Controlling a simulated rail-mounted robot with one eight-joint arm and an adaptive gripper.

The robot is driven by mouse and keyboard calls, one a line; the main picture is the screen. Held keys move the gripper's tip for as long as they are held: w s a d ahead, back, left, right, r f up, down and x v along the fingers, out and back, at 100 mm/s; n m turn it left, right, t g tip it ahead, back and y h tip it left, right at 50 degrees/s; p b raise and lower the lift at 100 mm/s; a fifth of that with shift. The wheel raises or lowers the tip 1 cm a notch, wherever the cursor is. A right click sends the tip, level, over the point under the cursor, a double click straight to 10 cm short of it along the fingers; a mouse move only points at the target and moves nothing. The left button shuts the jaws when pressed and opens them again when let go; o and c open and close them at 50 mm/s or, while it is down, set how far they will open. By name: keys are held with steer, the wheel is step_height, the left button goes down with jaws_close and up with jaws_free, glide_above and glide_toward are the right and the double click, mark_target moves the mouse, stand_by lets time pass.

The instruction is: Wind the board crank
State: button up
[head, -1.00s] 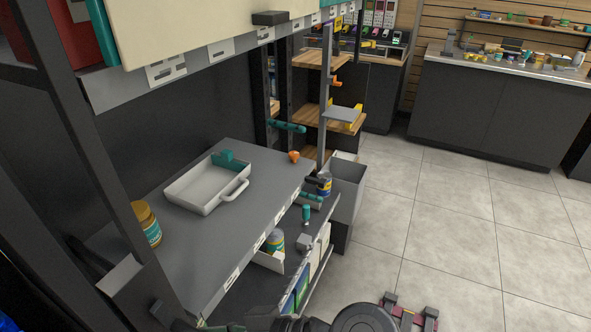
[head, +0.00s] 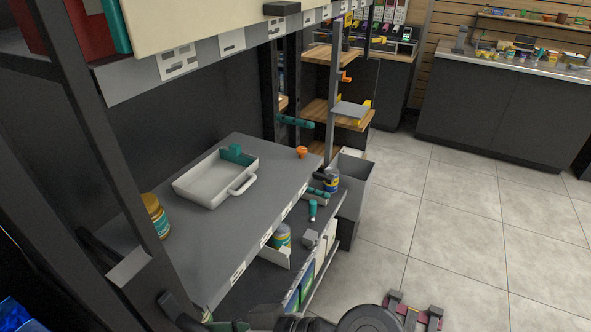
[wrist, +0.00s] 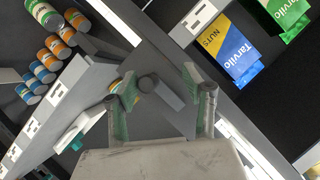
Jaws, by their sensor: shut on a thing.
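In the wrist view my gripper (wrist: 160,108) has its two green-padded fingers on either side of a grey bar with a dark round end, which looks like the crank (wrist: 149,84). The gripper is shut on it. My own wrist hides the near part of the crank. In the head view I cannot make out the crank or the gripper clearly. A large cream board (head: 205,22) hangs at the top of the head view, with a dark block (head: 281,8) at its lower edge.
Lower shelves hold jars and small items. In the wrist view a Tarvilo nuts bag (wrist: 227,50) and several cans are near. The tiled floor at right is mostly clear.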

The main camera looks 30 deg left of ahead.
steer(key=shift+p+v, duration=0.95)
steer(key=shift+v, duration=1.55)
steer(key=shift+c, duration=0.3)
steer(key=shift+c, duration=0.3)
steer(key=w+f+m+g+y+b, duration=0.1)
steer(key=w+f+m+g+b, duration=0.15)
steer(key=m+g+b, duration=0.4)
steer(key=shift+s+a+f+n+t+b, duration=0.1)
steer(key=shift+s+a+n+t+b, duration=0.1)
steer(key=shift+s+a+t+b, duration=0.4)
steer(key=shift+s+a+n+t+b, duration=0.15)
steer(key=shift+a+t, duration=0.15)
steer(key=shift+a, duration=0.6)
steer(key=shift+s+a+f+n+t+b, duration=0.1)
steer(key=shift+s+a+n+t+b, duration=0.1)
steer(key=shift+s+a+t+b, duration=0.4)
steer(key=shift+w+a+p, duration=0.15)
steer(key=shift+w+p, duration=0.1)
steer(key=shift+p, duration=0.1)
steer(key=shift+c, duration=0.4)
steer(key=c, duration=0.4)
